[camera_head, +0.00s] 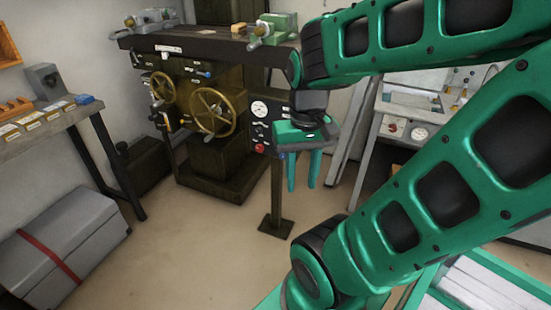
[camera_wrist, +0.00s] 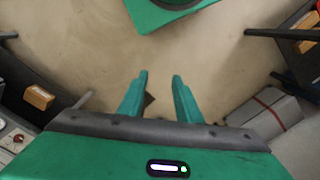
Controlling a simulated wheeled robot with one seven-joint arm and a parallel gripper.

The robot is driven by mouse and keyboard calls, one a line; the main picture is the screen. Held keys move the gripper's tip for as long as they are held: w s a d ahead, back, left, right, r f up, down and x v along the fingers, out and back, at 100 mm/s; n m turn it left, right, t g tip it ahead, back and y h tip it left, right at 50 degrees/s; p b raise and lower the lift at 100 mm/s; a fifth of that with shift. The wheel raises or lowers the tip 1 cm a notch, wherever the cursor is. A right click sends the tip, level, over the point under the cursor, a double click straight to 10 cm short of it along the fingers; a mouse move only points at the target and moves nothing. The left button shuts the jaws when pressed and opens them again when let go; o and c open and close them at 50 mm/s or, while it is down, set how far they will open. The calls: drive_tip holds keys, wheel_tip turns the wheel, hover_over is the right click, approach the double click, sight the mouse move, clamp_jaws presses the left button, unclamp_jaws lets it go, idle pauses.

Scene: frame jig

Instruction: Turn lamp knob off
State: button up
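I cannot tell for certain which part is the lamp knob. In the head view, a dark control panel (camera_head: 262,128) carries a white round gauge (camera_head: 259,108), a red knob (camera_head: 260,148) and several small controls. My gripper (camera_head: 302,184) hangs with its green fingers pointing down, just right of the panel in the picture. Its body hides the panel's right part. In the wrist view, the fingers of my gripper (camera_wrist: 160,77) are apart, with only floor seen between them. No panel knob shows between them.
A machine with brass handwheels (camera_head: 213,112) stands behind. A bench with a white dial (camera_head: 419,134) is at right. A side table (camera_head: 50,122) and a grey box with a red strap (camera_head: 65,245) are at left. The middle floor (camera_head: 190,245) is clear.

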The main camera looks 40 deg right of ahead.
sight(281, 157)
drive_tip(key=shift+o, duration=1.4)
drive_tip(key=shift+w, duration=0.1)
drive_tip(key=w+d+f+m+g+h, duration=0.25)
drive_tip(key=w+d+f+h, duration=0.25)
drive_tip(key=w+d+f, duration=0.4)
drive_tip(key=w+d+f+m+g+h, duration=0.1)
drive_tip(key=w+d+f+m+h, duration=0.3)
drive_tip(key=w+d+f, duration=0.55)
drive_tip(key=w+d+f+n+t+h, duration=0.2)
drive_tip(key=w+f+n+t+h, duration=0.65)
drive_tip(key=w+f+t, duration=0.35)
drive_tip(key=shift+g+y, duration=0.35)
drive_tip(key=shift+y, duration=0.1)
drive_tip(key=x, duration=0.7)
drive_tip(key=f+x, duration=0.1)
drive_tip(key=x, duration=0.3)
drive_tip(key=shift+w, duration=0.15)
drive_tip(key=shift+a+n, duration=0.15)
drive_tip(key=shift+n, duration=0.15)
drive_tip(key=c, duration=1.1)
